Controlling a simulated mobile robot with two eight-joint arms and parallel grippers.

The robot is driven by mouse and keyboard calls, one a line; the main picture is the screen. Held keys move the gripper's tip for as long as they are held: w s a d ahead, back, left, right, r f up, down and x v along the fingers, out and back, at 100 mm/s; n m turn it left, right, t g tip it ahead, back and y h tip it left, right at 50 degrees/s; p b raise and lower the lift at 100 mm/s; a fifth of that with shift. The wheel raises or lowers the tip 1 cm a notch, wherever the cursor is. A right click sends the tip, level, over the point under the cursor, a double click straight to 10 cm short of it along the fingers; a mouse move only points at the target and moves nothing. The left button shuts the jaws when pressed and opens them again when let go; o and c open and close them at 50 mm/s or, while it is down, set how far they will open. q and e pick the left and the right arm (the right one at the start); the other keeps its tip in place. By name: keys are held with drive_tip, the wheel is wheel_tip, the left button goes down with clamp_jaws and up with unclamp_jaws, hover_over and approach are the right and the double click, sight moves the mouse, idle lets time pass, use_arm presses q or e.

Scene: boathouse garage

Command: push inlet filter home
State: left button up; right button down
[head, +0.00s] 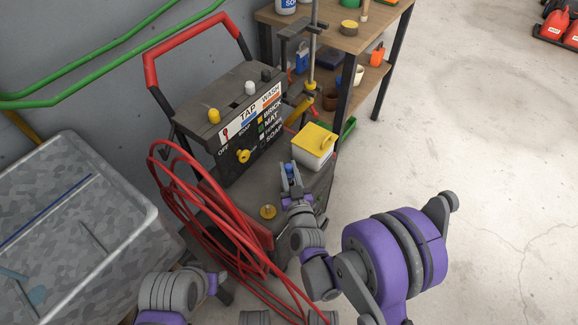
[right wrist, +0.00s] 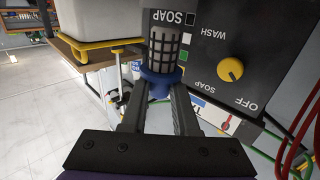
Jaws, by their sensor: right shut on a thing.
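The inlet filter (right wrist: 164,58) has a dark mesh cage and a blue collar. My right gripper (right wrist: 158,100) is shut on the collar, with the cage pointing away from the fingers. In the head view the right gripper (head: 291,185) is above the washer's lower deck, in front of the control panel (head: 245,130); the filter shows there as a small blue piece. A round brass-coloured fitting (head: 268,211) is on the deck, left of that gripper. I cannot tell where the filter's seat is. My left arm is low at the left; its gripper (head: 222,291) is mostly hidden.
A white box with a yellow lid (head: 313,146) stands right of the panel, close to the right gripper. Red hose (head: 175,185) loops over the washer's left side. A wooden bench (head: 340,40) stands behind. A grey patterned bin (head: 70,215) is at left. Open floor is at right.

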sight(290, 182)
drive_tip(key=shift+r+p, duration=0.25)
drive_tip(key=shift+p, duration=0.2)
drive_tip(key=shift+s+f, duration=0.1)
drive_tip(key=shift+f, duration=0.15)
use_arm(q)
wheel_tip(290, 182, up, 2)
drive_tip(key=shift+s+r, duration=0.15)
drive_tip(key=shift+r, duration=0.1)
drive_tip(key=shift+f, duration=0.15)
use_arm(e)
drive_tip(key=shift+f, duration=0.1)
use_arm(q)
drive_tip(key=shift+s+f+b+x, duration=0.1)
drive_tip(key=shift+s+b+x, duration=0.05)
drive_tip(key=shift+b+x, duration=0.55)
drive_tip(key=shift+s+f+b+x, duration=0.1)
drive_tip(key=shift+s+b+x, duration=0.1)
drive_tip(key=shift+b+x, duration=0.55)
drive_tip(key=shift+s+b+x, duration=0.15)
drive_tip(key=shift+b+x, duration=0.4)
drive_tip(key=shift+x, duration=0.3)
use_arm(e)
drive_tip(key=shift+f, duration=2.3)
use_arm(q)
drive_tip(key=shift+f, duration=0.2)
use_arm(e)
drive_tip(key=shift+f, duration=0.25)
drive_tip(key=c, duration=0.6)
unclamp_jaws()
